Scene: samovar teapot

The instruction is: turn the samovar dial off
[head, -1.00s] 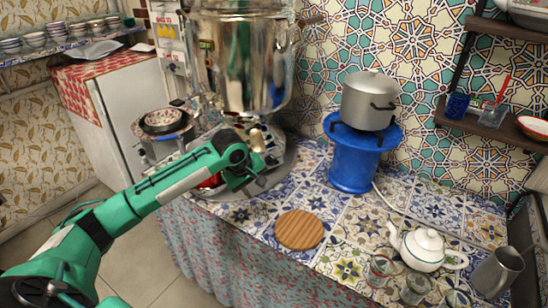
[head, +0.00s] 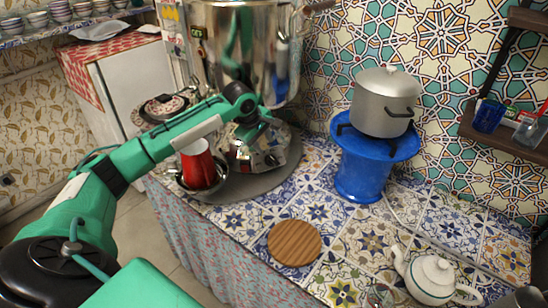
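The silver samovar (head: 243,55) stands at the back left of the tiled counter, and its top is cut off by the frame. Its metal base (head: 250,158) shows below my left arm. A small dial (head: 271,160) appears on the front of the base; its setting is too small to read. My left gripper (head: 262,122) is in front of the samovar's lower part, above the base, and hides part of it. Whether its fingers are open or shut does not show clearly. My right gripper is out of view.
A red cup (head: 198,166) stands in a metal bowl left of the base, below my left arm. A round wooden board (head: 294,242) lies in front. A grey pot (head: 384,102) sits on a blue burner (head: 366,165) to the right. A white teapot (head: 431,277) stands at front right.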

